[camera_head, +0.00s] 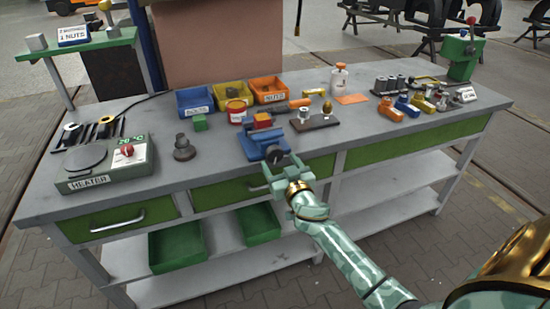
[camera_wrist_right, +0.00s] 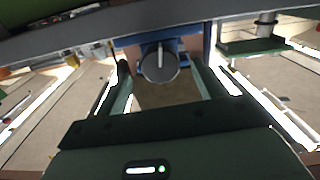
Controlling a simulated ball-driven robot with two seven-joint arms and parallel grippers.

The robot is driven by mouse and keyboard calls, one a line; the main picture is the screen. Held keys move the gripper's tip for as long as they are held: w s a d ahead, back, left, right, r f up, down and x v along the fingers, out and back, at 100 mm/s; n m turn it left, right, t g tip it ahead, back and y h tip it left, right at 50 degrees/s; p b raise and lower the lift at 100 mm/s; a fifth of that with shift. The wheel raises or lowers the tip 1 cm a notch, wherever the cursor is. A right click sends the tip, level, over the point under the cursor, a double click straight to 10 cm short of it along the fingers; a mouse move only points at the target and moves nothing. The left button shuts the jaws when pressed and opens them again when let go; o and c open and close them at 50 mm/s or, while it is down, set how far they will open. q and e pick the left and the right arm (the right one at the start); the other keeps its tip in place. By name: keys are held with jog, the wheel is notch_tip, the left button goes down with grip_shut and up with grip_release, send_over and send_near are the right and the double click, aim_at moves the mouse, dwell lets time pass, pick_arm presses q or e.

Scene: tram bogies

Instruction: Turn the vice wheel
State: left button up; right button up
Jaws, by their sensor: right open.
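The blue vice (camera_head: 254,146) is fixed at the front edge of the workbench. Its dark round wheel (camera_head: 275,154) faces out over the front edge. In the right wrist view the wheel (camera_wrist_right: 158,64) is a dark disc with a pale upright line, and the blue vice body (camera_wrist_right: 190,46) shows beside it. My right gripper (camera_head: 285,164) is open and empty in front of the wheel. In the right wrist view its fingers (camera_wrist_right: 162,80) stand apart on either side of the wheel, with gaps. I cannot tell whether they overlap it in depth. My left gripper is not in view.
The grey workbench (camera_head: 225,163) carries a heater (camera_head: 105,165) at left, blue (camera_head: 195,100) and yellow (camera_head: 232,94) bins behind, and a dark block with fittings (camera_head: 314,122) right of the vice. Green drawers (camera_head: 231,192) lie below the top. The floor in front is clear.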

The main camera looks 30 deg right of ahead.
aim_at(276, 157)
jog(key=x, duration=0.4)
jog(key=c, duration=1)
jog(key=shift+n, duration=0.3)
